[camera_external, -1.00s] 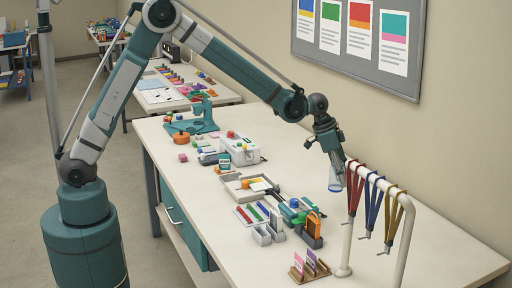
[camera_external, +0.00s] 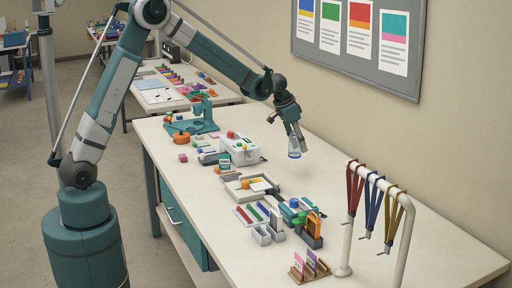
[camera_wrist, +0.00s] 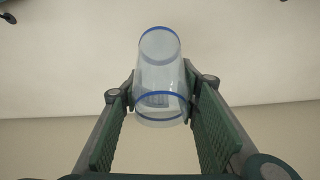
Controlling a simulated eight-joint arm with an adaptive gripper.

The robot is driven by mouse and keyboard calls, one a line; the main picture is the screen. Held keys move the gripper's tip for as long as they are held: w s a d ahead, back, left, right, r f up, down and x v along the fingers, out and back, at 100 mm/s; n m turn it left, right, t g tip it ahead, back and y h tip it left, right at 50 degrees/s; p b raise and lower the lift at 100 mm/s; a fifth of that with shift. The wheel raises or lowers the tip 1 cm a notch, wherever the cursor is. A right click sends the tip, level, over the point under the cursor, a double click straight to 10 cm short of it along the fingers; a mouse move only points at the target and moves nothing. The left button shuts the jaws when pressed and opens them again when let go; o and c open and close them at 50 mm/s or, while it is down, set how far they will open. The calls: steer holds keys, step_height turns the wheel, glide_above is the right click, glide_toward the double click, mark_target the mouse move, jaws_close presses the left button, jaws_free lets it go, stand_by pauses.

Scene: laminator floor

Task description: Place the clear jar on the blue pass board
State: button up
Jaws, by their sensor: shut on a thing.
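The clear jar (camera_external: 294,153) is see-through with blue bands, seen best in the wrist view (camera_wrist: 159,77). My gripper (camera_external: 296,138) is shut on it, with one green ribbed finger pad on each side in the wrist view. The jar hangs in the air over the right side of the long bench, past the white box. Its height above the bench is hard to tell. I cannot pick out a blue pass board in either view.
The cream bench (camera_external: 400,245) has bare room along its right side. A white box (camera_external: 240,152), a grey tray (camera_external: 235,190) and a teal press (camera_external: 197,122) stand along its left. A white rack with hanging straps (camera_external: 372,180) stands at the near right.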

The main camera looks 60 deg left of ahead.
steer(key=s+a+n, duration=0.1)
steer(key=s+a, duration=0.2)
steer(key=a, duration=0.6)
steer(key=s+a+n+y, duration=0.1)
steer(key=s+a+n, duration=0.1)
steer(key=a, duration=0.7)
steer(key=s+a+n+b, duration=0.1)
steer(key=s+a, duration=0.3)
steer(key=a, duration=0.5)
steer(key=shift+a+r+y, duration=0.3)
steer(key=shift+r, duration=0.05)
steer(key=s+a+n, duration=0.2)
steer(key=s+a, duration=0.6)
steer(key=a, duration=0.3)
steer(key=s+a+n+y, duration=0.1)
steer(key=s+a+n, duration=0.1)
steer(key=s+a, duration=0.5)
steer(key=a, duration=0.4)
steer(key=shift+s+r+g+y+b, duration=0.3)
steer(key=shift+s+r+g+b, duration=0.05)
steer(key=shift+g, duration=0.05)
steer(key=shift+f, duration=0.1)
glide_above(209, 149)
step_height(209, 149, down, 6)
steer(key=shift+b, duration=0.4)
steer(key=shift+w+a, duration=0.1)
steer(key=shift+f, duration=1.9)
steer(key=shift+f+b, duration=0.45)
steer(key=shift+b, duration=0.15)
